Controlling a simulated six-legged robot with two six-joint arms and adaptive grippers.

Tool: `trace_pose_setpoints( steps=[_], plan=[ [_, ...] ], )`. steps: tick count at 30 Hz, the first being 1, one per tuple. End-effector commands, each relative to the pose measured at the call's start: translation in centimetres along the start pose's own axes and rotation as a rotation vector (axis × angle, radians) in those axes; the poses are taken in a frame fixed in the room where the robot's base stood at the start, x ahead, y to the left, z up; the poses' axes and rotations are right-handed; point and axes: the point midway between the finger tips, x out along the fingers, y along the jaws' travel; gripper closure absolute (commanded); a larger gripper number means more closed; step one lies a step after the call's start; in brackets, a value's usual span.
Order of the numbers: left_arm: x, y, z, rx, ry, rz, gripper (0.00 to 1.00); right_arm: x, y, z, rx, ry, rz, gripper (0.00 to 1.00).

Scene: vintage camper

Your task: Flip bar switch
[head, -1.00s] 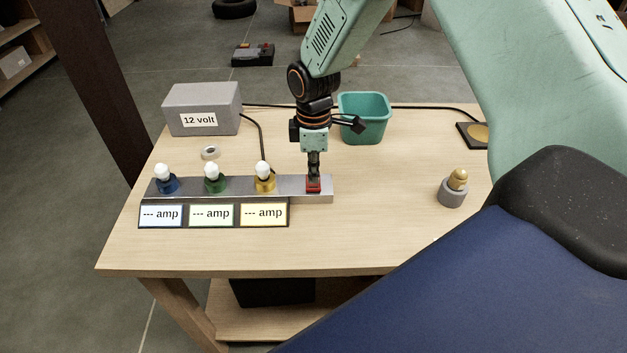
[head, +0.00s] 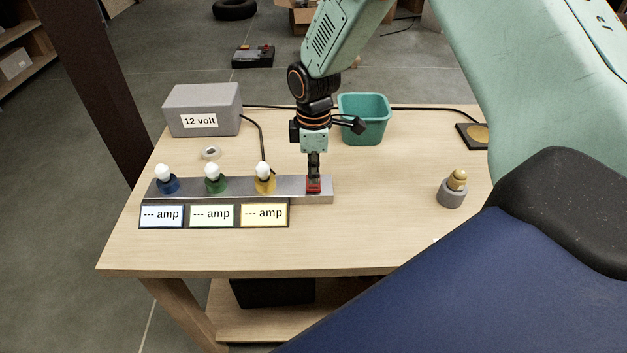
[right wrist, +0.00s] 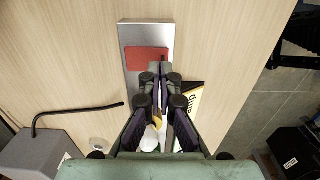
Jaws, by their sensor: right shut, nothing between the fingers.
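The red bar switch (head: 313,187) sits at the right end of a grey metal bar (head: 318,198) on the wooden table. My right gripper (head: 314,178) points straight down with its fingertips at the switch, touching or just above it. In the right wrist view the right gripper (right wrist: 160,70) is shut and empty, its tips at the near right edge of the red switch (right wrist: 147,60). The bar carries blue (head: 168,186), green (head: 215,185) and yellow (head: 265,184) sockets with white bulbs. My left gripper is not in view.
Three panels reading "--- amp" (head: 212,215) lie in front of the bar. A grey "12 volt" box (head: 200,108) and a teal bin (head: 364,118) stand behind. A grey ring (head: 211,153) and a brass-topped piece (head: 453,190) are on the table. The front is clear.

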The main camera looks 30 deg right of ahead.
Motion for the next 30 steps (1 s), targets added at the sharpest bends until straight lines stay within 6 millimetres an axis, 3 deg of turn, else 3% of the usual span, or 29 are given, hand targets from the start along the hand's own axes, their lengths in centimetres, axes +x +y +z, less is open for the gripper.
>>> trace_pose_setpoints(
  steps=[30],
  plan=[
    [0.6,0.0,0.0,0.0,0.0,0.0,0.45,1.3,0.0,0.0,0.0,0.0,0.0,1.0]
  ],
)
